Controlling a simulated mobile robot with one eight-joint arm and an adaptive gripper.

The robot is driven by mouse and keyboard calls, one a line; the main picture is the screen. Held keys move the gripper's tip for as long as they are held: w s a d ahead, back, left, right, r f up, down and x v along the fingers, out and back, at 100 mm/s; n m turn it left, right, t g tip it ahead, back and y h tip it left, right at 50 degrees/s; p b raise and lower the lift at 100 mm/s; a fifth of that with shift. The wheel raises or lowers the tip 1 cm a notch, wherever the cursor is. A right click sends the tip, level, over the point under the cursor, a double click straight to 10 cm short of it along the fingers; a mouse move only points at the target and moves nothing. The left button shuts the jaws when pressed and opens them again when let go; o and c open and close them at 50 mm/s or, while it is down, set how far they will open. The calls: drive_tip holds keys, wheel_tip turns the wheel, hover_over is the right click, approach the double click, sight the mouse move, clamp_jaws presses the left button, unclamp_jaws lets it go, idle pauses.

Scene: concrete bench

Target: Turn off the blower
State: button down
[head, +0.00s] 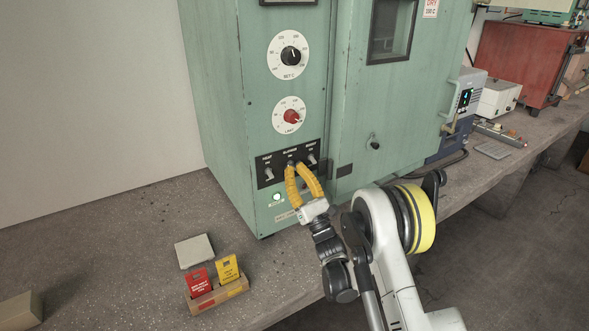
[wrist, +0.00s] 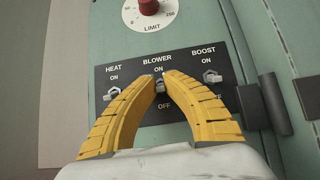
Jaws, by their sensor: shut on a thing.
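The green oven cabinet has a black switch panel (head: 262,178) low on its front, with toggles marked HEAT, BLOWER and BOOST. The panel (wrist: 184,118) fills the middle of the wrist view. My gripper (head: 291,167) has yellow ribbed fingers that reach the middle of the panel. In the wrist view my gripper (wrist: 160,84) is shut on the blower switch (wrist: 160,86), between ON above and OFF below. The fingertips cover most of its lever, so I cannot tell its position. The heat switch (wrist: 112,92) is left of my fingers and the boost switch (wrist: 211,77) is right.
A red limit knob (head: 291,116) and a black set knob (head: 291,56) are above the panel. A small lit lamp (head: 277,197) is below it. A wooden holder (head: 219,297) with red and yellow cards stands on the bench. The bench's left part is mostly clear.

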sight(289, 128)
idle(0.4)
drive_tip(key=c, duration=1.5)
unclamp_jaws()
wheel_tip(289, 128, up, 10)
